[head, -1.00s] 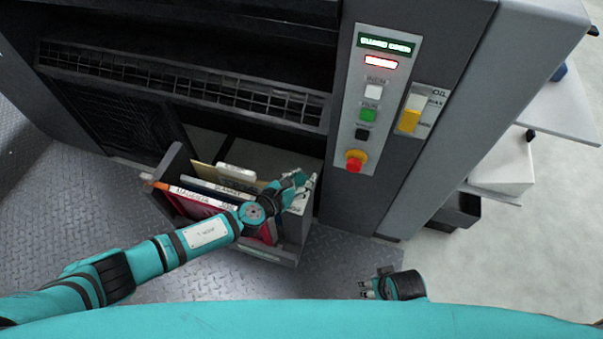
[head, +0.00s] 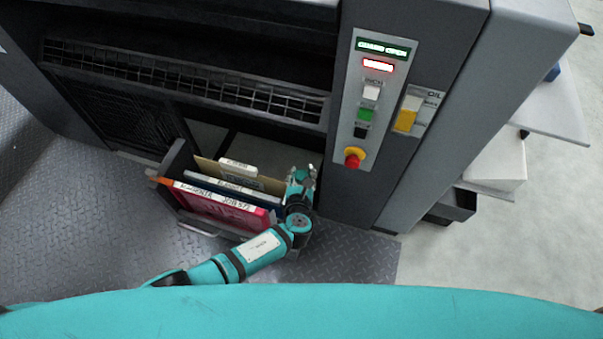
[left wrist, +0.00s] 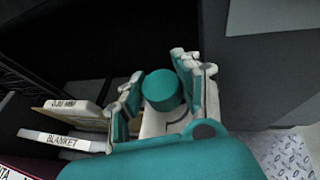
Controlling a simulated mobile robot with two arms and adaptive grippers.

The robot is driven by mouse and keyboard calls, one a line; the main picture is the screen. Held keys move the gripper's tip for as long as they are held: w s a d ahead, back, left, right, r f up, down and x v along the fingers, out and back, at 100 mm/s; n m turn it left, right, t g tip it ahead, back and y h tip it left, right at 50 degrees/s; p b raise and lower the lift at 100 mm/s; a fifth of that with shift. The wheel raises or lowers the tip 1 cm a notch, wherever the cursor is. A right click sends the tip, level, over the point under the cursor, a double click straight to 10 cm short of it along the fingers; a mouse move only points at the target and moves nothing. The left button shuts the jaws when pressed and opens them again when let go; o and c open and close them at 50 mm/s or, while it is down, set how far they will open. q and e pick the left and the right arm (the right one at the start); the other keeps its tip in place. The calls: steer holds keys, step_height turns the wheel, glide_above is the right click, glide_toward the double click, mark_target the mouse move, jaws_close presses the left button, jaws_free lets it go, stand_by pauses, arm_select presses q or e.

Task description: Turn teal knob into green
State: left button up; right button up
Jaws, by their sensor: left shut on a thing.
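The round teal knob (left wrist: 162,89) shows in the left wrist view, on an off-white part that is partly covered. My left gripper (left wrist: 158,92) has its fingers on both sides of the knob and is shut on it. In the head view my left gripper (head: 302,182) is at the right end of the folder bin, beside the machine's dark front, and the knob cannot be made out there. No green mark or scale shows near the knob. My right gripper is out of view.
The pulled-out bin (head: 172,160) holds labelled folders, including a red one (head: 225,207), close left of the gripper. A control panel (head: 343,135) with a green button (head: 365,114), a red knob (head: 353,156) and a lit "GUARD OPEN" display (head: 382,47) is above right.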

arm_select(q)
steer(key=shift+n+y, duration=0.3)
steer(key=shift+y, duration=0.1)
steer(key=o, duration=1.2)
steer(key=v, duration=1.2)
steer(key=shift+a, duration=0.1)
